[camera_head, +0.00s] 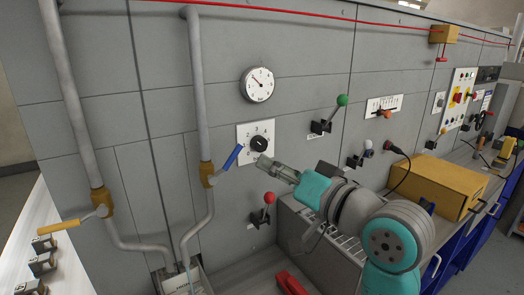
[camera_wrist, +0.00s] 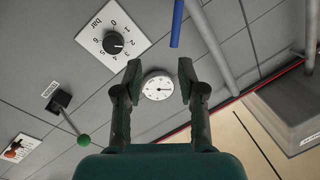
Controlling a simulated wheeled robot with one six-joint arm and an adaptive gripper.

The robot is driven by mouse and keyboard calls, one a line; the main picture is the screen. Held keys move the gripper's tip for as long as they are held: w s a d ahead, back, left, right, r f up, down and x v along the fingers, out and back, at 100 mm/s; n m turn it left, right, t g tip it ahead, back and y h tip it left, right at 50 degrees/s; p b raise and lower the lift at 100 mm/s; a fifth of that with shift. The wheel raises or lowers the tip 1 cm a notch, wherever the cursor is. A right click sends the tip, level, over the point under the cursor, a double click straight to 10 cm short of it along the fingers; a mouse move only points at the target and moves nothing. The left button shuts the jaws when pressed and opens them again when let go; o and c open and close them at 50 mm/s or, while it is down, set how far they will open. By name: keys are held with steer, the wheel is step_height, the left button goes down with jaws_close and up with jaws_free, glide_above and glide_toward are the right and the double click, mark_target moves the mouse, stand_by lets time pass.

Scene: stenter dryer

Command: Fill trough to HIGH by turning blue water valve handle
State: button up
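The blue valve handle (camera_head: 232,157) sits on a brass valve body (camera_head: 206,173) on the right-hand grey pipe. It slants up and to the right. My gripper (camera_head: 264,162) is just right of the handle, apart from it in the picture. In the wrist view the fingers (camera_wrist: 160,72) are spread with nothing between them. The blue handle (camera_wrist: 177,22) shows beyond the fingertips, near the top edge. The trough (camera_head: 196,284) is at the bottom, where the pipes come down; its label and water level are too small or cut off to read.
A yellow-handled valve (camera_head: 62,227) is on the left pipe. A black numbered knob (camera_head: 259,144) and a round gauge (camera_head: 259,83) are on the wall near my gripper. Red (camera_head: 269,198) and green (camera_head: 342,101) ball levers stick out. A yellow box (camera_head: 435,184) sits at right.

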mark_target(236, 153)
steer(key=shift+g+y, duration=0.6)
steer(key=shift+g, duration=0.2)
steer(key=x, duration=0.6)
steer(key=s+a+x, duration=0.1)
steer(key=x, duration=0.2)
steer(key=shift+w+a+r, duration=0.25)
steer(key=shift+r, duration=0.05)
jaws_close()
